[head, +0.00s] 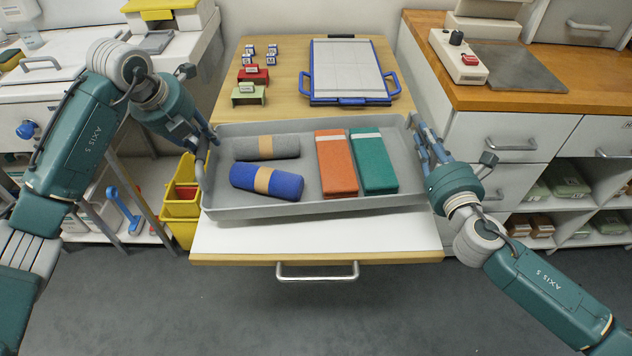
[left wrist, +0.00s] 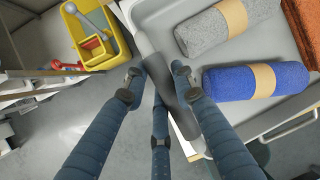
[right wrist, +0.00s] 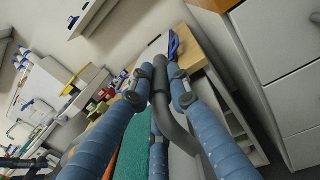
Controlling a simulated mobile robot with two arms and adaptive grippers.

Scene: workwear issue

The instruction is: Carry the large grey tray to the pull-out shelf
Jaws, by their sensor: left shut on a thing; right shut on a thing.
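The large grey tray (head: 318,208) is at the middle of the head view, over the white-topped pull-out shelf (head: 330,236). I cannot tell whether it touches the shelf. It holds a grey roll (head: 266,147), a blue roll (head: 266,182), an orange folded cloth (head: 336,163) and a green folded cloth (head: 373,161). My left gripper (head: 208,145) is shut on the tray's left handle, which shows in the left wrist view (left wrist: 172,88). My right gripper (head: 418,135) is shut on the right handle, which shows in the right wrist view (right wrist: 160,95).
Behind the tray, a blue-edged board (head: 347,72) lies on the wooden table (head: 290,50), with a red stand (head: 253,74) and a green stand (head: 248,94). A yellow bin (head: 181,205) stands at the left. Drawers (head: 510,137) flank the right arm. The floor in front is clear.

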